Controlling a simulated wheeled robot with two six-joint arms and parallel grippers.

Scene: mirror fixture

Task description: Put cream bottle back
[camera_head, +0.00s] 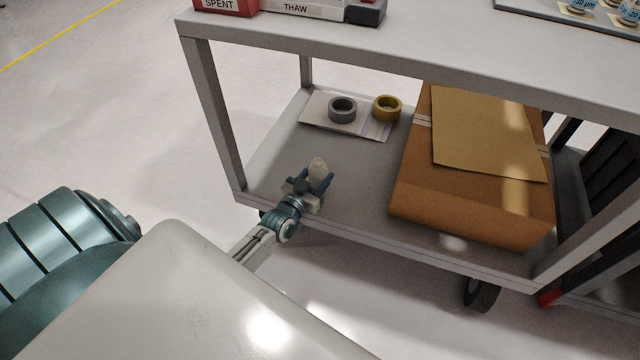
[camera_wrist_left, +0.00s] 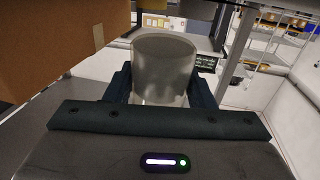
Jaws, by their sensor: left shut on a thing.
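The cream bottle (camera_head: 318,166) is a small pale, cream-coloured bottle, seen from above in the head view. My left gripper (camera_head: 315,180) is shut on it, one finger on each side, over the front left part of the cart's lower shelf (camera_head: 266,168). In the left wrist view the bottle (camera_wrist_left: 163,68) stands between the two dark fingers of my left gripper (camera_wrist_left: 160,85). I cannot tell whether its base touches the shelf. My right gripper is not in view.
On the lower shelf, a grey tape roll (camera_head: 342,110) and a yellow tape roll (camera_head: 387,108) lie on a white sheet (camera_head: 318,108). A large cardboard box (camera_head: 470,205) fills the right side. The cart's top shelf (camera_head: 400,50) overhangs, with a corner post (camera_head: 212,115) at left.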

